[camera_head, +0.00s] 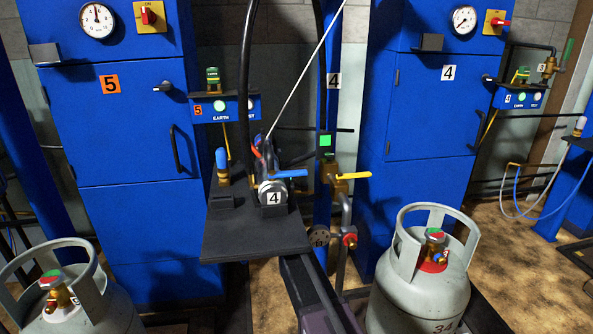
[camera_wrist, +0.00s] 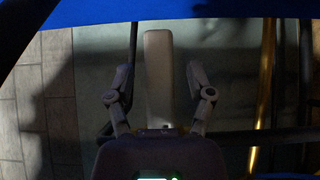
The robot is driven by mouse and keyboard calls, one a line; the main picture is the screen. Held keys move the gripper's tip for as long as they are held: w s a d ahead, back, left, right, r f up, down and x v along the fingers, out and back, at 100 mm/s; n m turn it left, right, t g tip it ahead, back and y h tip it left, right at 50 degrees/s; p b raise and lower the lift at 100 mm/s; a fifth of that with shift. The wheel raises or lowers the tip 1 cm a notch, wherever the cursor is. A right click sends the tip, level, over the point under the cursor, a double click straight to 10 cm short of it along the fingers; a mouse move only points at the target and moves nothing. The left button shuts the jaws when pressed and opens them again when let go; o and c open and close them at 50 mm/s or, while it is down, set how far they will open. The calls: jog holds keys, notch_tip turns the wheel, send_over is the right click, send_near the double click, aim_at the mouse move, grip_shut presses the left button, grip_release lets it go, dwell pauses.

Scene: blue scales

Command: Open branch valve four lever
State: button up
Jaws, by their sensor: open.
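A yellow lever (camera_head: 353,176) sticks out to the right, roughly level, from a brass valve on the pipework between the cabinets marked 5 and 4. In the wrist view my gripper (camera_wrist: 158,68) is open, one finger on each side of a pale upright bar (camera_wrist: 158,75). Gaps show between the bar and both fingers. A little yellow shows at the bar's lower end; I cannot tell for sure whether this bar is the lever. I cannot make out my gripper in the head view.
A dark platform (camera_head: 243,238) carries a fitting labelled 4 with a blue lever (camera_head: 290,173), left of the yellow one. Grey gas cylinders stand at the lower right (camera_head: 405,290) and lower left (camera_head: 105,305). The blue cabinet marked 4 (camera_head: 425,120) stands close behind.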

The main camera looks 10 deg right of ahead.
grip_shut()
